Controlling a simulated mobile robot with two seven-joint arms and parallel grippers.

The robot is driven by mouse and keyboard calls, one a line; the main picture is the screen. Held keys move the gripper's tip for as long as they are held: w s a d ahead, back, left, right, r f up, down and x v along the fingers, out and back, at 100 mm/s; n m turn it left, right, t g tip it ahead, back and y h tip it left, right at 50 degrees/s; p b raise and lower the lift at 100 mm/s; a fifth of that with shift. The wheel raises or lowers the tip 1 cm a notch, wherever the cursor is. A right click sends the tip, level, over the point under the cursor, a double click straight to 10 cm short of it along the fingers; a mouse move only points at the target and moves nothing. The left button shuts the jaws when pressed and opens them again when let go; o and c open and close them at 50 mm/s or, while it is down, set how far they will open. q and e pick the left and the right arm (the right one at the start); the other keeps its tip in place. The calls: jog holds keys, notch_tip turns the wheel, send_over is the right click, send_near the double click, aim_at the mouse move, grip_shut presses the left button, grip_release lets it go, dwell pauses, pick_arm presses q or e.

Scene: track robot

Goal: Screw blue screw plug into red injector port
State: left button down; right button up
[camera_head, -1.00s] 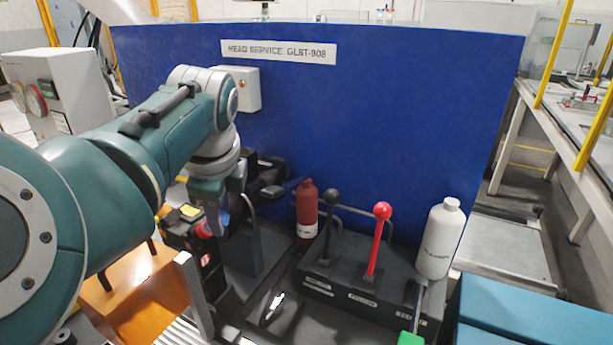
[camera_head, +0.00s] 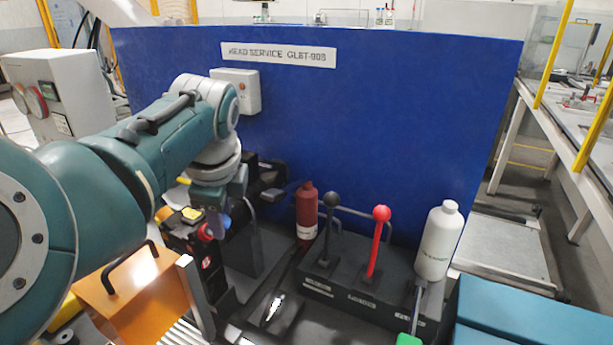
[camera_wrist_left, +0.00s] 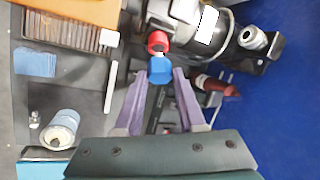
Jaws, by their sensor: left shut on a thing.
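The blue screw plug (camera_wrist_left: 160,70) shows between the two purple fingers of my left gripper (camera_wrist_left: 159,78) in the left wrist view. The gripper is shut on it. The red injector port (camera_wrist_left: 157,41) lies just past the plug, roughly in line with it, with a small pale piece (camera_wrist_left: 159,54) between them. Whether the plug touches the port cannot be told. In the head view the red port (camera_head: 205,232) is on a black unit below my left wrist, and the left gripper (camera_head: 222,222) is beside it, mostly hidden by the wrist. My right gripper is not in view.
A red bottle (camera_head: 306,210), a lever box (camera_head: 340,290) with black and red knobs, and a white bottle (camera_head: 439,240) stand to the right. A blue panel (camera_head: 380,110) closes the back. An orange box (camera_head: 115,310) with a handle sits below my left arm.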

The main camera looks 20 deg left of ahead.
pick_arm(q)
jog(key=shift+p, duration=0.3)
dwell(0.5)
jog(key=shift+a+f+b, duration=0.75)
jog(key=shift+a+f, duration=0.1)
dwell(0.4)
jog(key=shift+c, duration=2.1)
grip_release()
jog(key=shift+d+r, duration=0.1)
jog(key=p+v, duration=0.1)
jog(key=v, duration=0.8)
jog(key=shift+r+p, duration=0.35)
jog(key=shift+r, duration=0.05)
jog(key=shift+d, duration=0.1)
jog(key=shift+c, duration=0.4)
